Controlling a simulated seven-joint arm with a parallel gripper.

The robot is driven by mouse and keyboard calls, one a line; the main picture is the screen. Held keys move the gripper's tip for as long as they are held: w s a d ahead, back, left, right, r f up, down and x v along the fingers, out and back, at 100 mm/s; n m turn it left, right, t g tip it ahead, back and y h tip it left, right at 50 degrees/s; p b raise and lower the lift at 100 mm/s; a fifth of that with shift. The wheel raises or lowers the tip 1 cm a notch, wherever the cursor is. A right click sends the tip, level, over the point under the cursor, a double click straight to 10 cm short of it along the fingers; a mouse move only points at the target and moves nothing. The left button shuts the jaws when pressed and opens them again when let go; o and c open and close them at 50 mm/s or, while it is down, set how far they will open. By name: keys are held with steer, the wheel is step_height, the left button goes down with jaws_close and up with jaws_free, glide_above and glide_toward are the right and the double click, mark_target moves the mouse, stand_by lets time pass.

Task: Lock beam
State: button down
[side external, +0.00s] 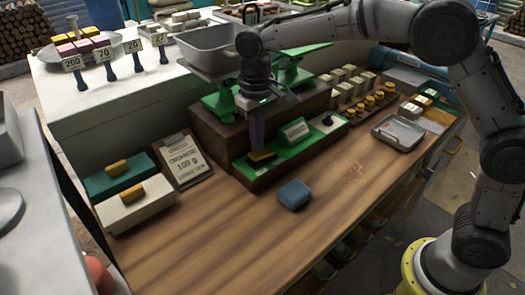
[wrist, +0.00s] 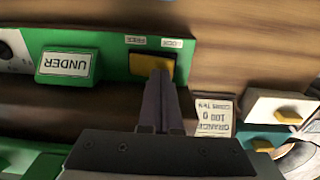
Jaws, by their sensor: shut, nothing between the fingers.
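A yellow slider knob (side external: 262,156) sits on the green front panel (side external: 243,170) of the balance base. In the wrist view, the yellow knob (wrist: 148,66) lies beside two small labels that appear to read FREE (wrist: 134,40) and LOCK (wrist: 172,43), and it spans part of both. My gripper (side external: 257,147) points down with its fingers together and empty. In the wrist view, its fingertips (wrist: 160,76) overlap the knob's edge; whether they touch it I cannot tell. The green balance with its metal pan (side external: 207,42) stands behind, partly hidden by my arm.
A green UNDER sign (wrist: 66,65) stands on the panel beside the knob. A blue block (side external: 294,194) lies on the wooden counter (side external: 230,240) in front. A clipboard card (side external: 183,158) and two boxes with yellow tops stand at left. A metal tray (side external: 398,132) lies at right.

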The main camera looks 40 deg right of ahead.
mark_target(258, 154)
steer(key=shift+f, duration=0.8)
stand_by(0.4)
steer(key=shift+r, duration=3.55)
